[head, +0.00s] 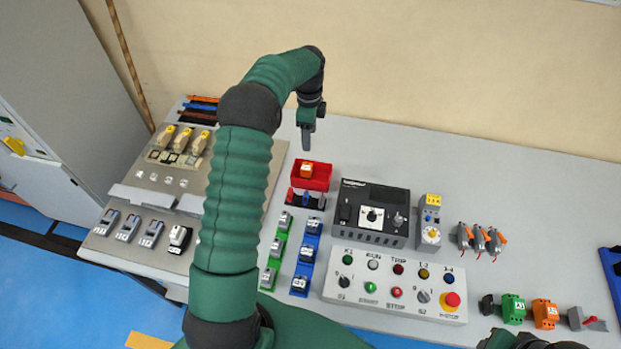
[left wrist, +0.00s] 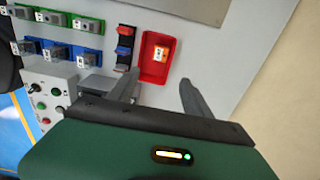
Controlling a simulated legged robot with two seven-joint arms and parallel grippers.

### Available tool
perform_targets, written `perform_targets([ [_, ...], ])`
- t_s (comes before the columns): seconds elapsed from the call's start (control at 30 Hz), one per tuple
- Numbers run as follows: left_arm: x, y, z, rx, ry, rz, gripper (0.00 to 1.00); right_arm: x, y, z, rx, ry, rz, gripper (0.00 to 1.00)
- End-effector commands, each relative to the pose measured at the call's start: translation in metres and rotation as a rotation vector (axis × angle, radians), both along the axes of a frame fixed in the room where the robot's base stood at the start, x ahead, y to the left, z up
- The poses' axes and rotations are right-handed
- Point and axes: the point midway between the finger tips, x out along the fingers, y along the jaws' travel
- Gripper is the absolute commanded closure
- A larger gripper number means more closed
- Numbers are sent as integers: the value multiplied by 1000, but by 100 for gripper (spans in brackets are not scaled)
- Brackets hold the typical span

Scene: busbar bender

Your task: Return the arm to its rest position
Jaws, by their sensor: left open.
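My left arm (head: 235,200) rises from the bottom of the head view and bends over the table. My left gripper (head: 308,138) hangs at its end, fingers down, above the table just behind the red tray (head: 318,182). In the left wrist view the two fingers of my left gripper (left wrist: 158,92) are apart with nothing between them. The red tray, holding an orange block (head: 306,170), lies beyond the fingertips in that view (left wrist: 146,70). A dark part of my right arm shows at the bottom right of the head view; its fingers cannot be made out.
A button panel (head: 397,287), a black device (head: 371,213) and green (head: 273,262) and blue (head: 304,268) rows of blocks stand on the grey table (head: 480,165). A board with breakers (head: 163,185) lies left of my arm. The table's back right is clear.

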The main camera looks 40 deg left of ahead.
Motion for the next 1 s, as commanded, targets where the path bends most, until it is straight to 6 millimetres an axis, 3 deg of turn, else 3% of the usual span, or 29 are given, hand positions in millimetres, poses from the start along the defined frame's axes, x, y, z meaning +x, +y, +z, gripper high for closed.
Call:
perform_targets([
  [0.1,1,0,25,1,-2,0,42,0,0,-2,0,0,0,68],
  [0.23,1,0,39,0,1,-1,42,0,0,-3,0,0,0,68],
  [0.73,1,-3,43,0,0,3,42,0,0,-2,0,0,0,68],
  [0.87,0,-42,45,14,-17,79,42,0,0,-2,0,0,0,68],
  [1.0,-24,-124,43,26,-76,299,42,0,0,-2,0,0,0,68],
])
